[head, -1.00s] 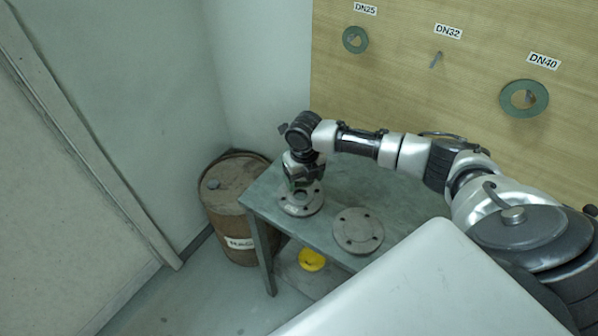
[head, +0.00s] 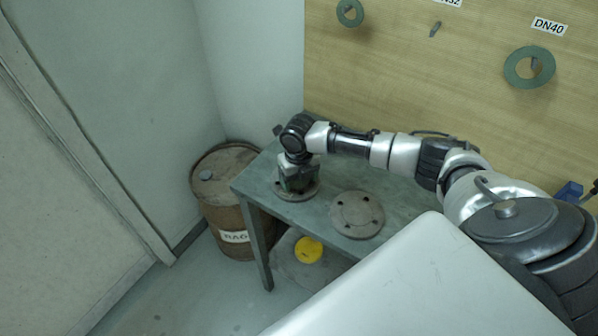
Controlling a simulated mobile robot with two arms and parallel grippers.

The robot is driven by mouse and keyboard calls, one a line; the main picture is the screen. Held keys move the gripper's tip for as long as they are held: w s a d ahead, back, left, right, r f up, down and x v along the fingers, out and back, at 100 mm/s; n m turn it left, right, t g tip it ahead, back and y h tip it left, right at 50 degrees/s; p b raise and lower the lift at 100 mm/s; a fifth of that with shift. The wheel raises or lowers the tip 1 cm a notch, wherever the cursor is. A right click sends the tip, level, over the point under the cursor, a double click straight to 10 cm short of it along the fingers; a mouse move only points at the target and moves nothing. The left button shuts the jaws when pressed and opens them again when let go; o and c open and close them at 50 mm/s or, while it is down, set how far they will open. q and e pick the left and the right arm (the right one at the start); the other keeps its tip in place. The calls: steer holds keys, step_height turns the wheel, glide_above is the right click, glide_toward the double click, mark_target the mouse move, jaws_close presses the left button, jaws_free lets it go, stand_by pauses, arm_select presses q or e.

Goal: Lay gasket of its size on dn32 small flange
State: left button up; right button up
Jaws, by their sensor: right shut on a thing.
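A round grey flange (head: 285,193) with bolt holes lies flat on the left end of the green table. My right gripper (head: 298,186) points down right over this flange and covers most of it. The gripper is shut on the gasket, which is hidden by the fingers. I cannot tell whether the gasket touches the flange. A second grey flange (head: 357,214) lies to the right on the same table, with nothing on it. The DN32 peg (head: 435,30) on the board is bare. My left gripper is not in view.
Green gaskets hang on the DN25 peg (head: 350,13) and the DN40 peg (head: 529,68). A rusty drum (head: 226,212) stands left of the table (head: 262,185). A yellow round thing (head: 308,250) lies below the table. A blue object (head: 569,192) shows at the right.

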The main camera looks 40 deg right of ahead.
steer(key=shift+s+a+f, duration=0.1)
steer(key=shift+s+f, duration=0.05)
steer(key=shift+f, duration=0.1)
steer(key=shift+s+f, duration=0.1)
steer(key=shift+f, duration=0.05)
stand_by(1.1)
steer(key=o, duration=0.7)
steer(key=shift+o, duration=1)
steer(key=shift+a, duration=0.15)
steer(key=shift+d, duration=0.2)
